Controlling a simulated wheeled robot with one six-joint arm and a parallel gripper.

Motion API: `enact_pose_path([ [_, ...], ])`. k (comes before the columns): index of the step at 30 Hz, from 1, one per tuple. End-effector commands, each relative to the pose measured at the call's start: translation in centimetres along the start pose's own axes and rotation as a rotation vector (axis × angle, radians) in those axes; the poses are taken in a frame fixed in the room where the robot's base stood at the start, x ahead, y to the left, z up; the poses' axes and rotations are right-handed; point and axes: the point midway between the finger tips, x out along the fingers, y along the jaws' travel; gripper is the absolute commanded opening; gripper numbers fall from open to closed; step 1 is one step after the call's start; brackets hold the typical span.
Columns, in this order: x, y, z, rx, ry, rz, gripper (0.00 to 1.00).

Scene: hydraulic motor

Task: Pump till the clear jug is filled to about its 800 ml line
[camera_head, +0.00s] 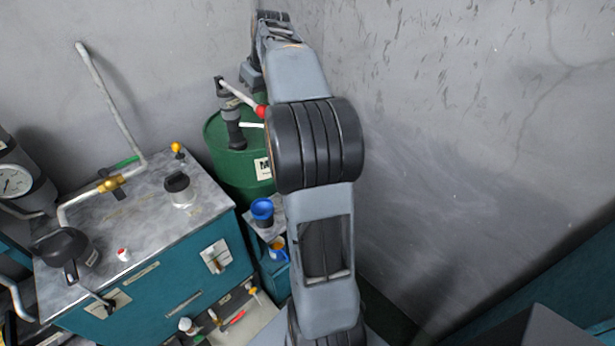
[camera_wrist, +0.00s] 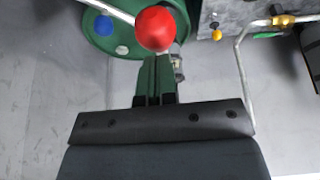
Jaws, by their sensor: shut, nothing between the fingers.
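A green drum (camera_head: 225,165) stands in the corner with a dark hand pump (camera_head: 233,125) on top. The pump's pale lever ends in a red ball knob (camera_head: 261,112). In the wrist view, the red knob (camera_wrist: 155,29) is just beyond the fingertips of my gripper (camera_wrist: 156,60), which is shut and empty. I cannot tell whether they touch. My arm hides the gripper in the head view. I cannot clearly identify the clear jug or its level; a small dark-lidded container (camera_head: 180,190) stands on the bench.
A blue cup-like item (camera_head: 262,210) and an orange mug (camera_head: 277,246) sit beside the bench. A grey wall is close on the right.

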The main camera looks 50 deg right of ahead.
Motion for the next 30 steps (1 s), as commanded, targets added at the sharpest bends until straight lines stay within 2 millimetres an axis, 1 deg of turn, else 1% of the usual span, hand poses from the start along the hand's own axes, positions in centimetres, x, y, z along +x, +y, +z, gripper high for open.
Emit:
enact_pose_path([
  [1, -1.4, 0.0, -0.6, 0.0, -0.001, -0.001, 0.0],
  [18, -8.9, 0.0, -3.7, 0.001, -0.002, -0.001, 0.0],
  [21, -9.3, 0.0, -3.9, 0.001, -0.002, -0.001, 0.0],
  [30, -9.2, 0.0, -3.9, 0.001, -0.001, 0.0, 0.0],
])
